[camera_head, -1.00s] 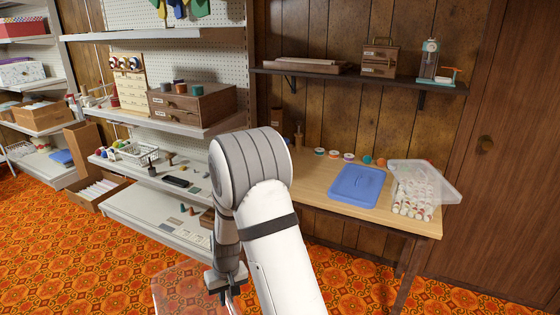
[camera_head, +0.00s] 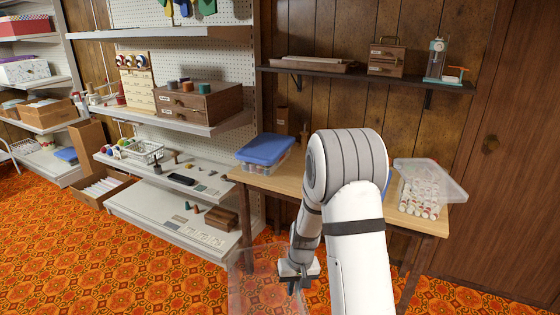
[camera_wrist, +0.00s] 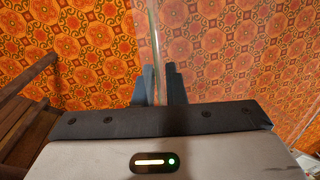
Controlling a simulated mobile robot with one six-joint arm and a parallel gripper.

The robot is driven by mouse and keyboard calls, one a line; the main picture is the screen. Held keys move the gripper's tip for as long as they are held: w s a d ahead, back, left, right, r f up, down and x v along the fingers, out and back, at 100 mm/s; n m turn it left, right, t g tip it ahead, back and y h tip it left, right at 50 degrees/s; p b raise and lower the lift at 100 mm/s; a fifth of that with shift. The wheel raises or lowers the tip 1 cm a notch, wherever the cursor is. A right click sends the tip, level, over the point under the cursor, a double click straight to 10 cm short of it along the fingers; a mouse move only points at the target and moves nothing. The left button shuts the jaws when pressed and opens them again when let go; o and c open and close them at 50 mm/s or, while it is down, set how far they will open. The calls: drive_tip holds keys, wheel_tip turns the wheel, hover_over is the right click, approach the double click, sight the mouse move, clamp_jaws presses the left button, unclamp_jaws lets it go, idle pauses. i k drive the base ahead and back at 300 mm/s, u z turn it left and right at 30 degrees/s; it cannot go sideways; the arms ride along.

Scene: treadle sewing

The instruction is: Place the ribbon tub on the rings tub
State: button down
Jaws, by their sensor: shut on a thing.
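My gripper (camera_head: 293,284) is shut on a clear, see-through tub (camera_head: 258,293) and holds it over the orange carpet, in front of the table. In the wrist view my fingers (camera_wrist: 158,84) pinch the tub's thin wall (camera_wrist: 153,40); the carpet shows through it and I see no contents. A tub with a blue lid (camera_head: 264,148) stands on the left end of the table. A clear container of small spools (camera_head: 418,195) stands at the right end, with a tilted clear lid on it. No label shows which is the ribbon tub or the rings tub.
The wooden table (camera_head: 282,183) stands against the panelled wall, its middle hidden by my arm. A dark wall shelf (camera_head: 360,75) hangs above. A white shelving unit (camera_head: 170,215) stands left of the table. Open carpet lies at the lower left.

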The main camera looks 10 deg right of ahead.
sight(267, 145)
drive_tip(key=z, duration=0.05)
drive_tip(key=i, duration=1)
drive_tip(key=z, duration=0.05)
